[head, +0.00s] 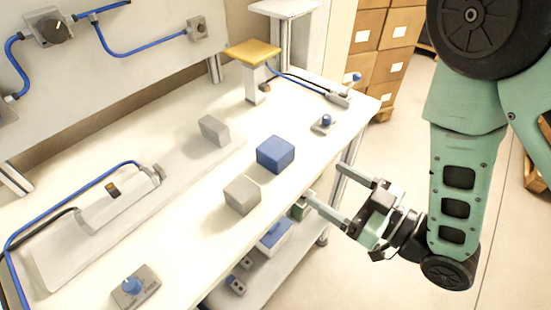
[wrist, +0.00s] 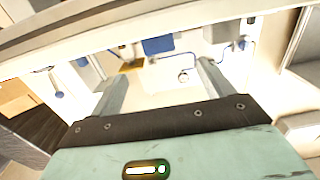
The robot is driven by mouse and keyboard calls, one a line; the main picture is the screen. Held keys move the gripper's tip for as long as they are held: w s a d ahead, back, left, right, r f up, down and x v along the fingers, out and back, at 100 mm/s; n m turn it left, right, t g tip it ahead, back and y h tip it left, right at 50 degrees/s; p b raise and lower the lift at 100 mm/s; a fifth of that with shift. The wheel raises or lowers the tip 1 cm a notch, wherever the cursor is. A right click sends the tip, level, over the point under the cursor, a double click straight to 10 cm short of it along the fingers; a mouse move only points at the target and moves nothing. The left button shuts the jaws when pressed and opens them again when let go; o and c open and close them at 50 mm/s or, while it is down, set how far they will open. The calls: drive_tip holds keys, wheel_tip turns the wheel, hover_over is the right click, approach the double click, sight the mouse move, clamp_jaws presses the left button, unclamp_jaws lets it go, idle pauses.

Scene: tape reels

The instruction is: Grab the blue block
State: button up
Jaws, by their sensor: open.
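The blue block (head: 275,154) sits on the white workbench (head: 205,235) near its front edge in the head view. My gripper (head: 325,183) is open and empty, just off the bench's front edge, to the lower right of the blue block and apart from it. Its two fingers point left toward the bench. In the wrist view, my gripper (wrist: 162,70) shows its two fingers spread with nothing held between them. A blue patch shows beyond the fingers there; I cannot tell whether it is the block.
A light grey block (head: 242,195) stands close to the blue block, lower left. Another grey block (head: 214,130) stands farther back. A small blue-knobbed device (head: 323,124) and a yellow-topped stand (head: 253,52) are behind. A lower shelf holds a blue-topped box (head: 274,236).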

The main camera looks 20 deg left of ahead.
sight(287, 155)
drive_tip(key=b+x, duration=0.1)
drive_tip(key=x, duration=0.1)
drive_tip(key=b+x, duration=0.2)
drive_tip(key=x, duration=0.1)
drive_tip(key=b+x, duration=0.2)
drive_tip(key=x, duration=0.1)
drive_tip(key=shift+r, duration=0.4)
drive_tip(key=shift+p+x, duration=0.45)
drive_tip(key=shift+x, duration=2.6)
drive_tip(key=shift+w+r, duration=0.1)
drive_tip(key=shift+w, duration=0.1)
drive_tip(key=c, duration=1.2)
